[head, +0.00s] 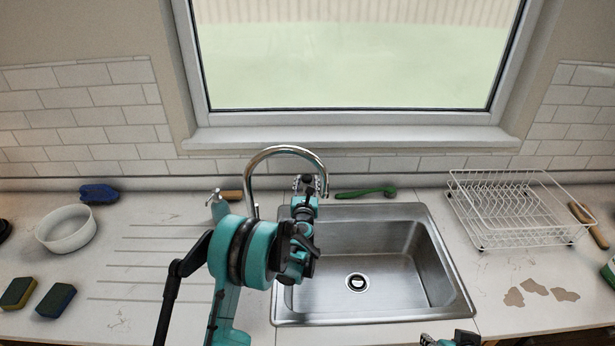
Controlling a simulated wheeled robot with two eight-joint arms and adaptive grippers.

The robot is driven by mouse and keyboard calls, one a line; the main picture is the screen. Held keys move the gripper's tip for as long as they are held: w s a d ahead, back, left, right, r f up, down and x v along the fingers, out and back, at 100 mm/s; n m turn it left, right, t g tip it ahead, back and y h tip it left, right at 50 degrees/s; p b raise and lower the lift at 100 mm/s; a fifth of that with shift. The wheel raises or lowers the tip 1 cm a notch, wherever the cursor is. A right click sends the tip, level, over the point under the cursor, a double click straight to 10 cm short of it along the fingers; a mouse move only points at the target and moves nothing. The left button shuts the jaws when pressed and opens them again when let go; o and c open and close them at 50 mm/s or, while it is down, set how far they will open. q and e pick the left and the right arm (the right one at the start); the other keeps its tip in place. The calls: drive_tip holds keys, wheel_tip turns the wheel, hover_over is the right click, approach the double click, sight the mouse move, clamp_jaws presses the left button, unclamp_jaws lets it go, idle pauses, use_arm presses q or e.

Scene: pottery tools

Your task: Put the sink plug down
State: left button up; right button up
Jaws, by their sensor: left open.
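The steel sink (405,255) is set in the counter below the window. At the bottom of its basin is a round fitting (357,282) with a dark ring and a pale centre; I cannot tell if this is the sink plug or the bare drain. No separate plug shows clearly. My left gripper (309,184) is open near the back left corner of the sink, beside the tap, and nothing shows between its fingers. My own arm hides the left part of the basin. A small part of my right arm (450,340) shows at the bottom edge.
A curved chrome tap (285,149) rises close behind my left gripper. A green brush (366,192) lies behind the sink. A white dish rack (520,205) stands right; a white bowl (66,230) and sponges (56,300) lie left. The ridged drainboard is mostly clear.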

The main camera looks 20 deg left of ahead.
use_arm(q)
drive_tip(key=s+d, duration=0.1)
drive_tip(key=s, duration=0.7)
drive_tip(key=shift+d, duration=0.3)
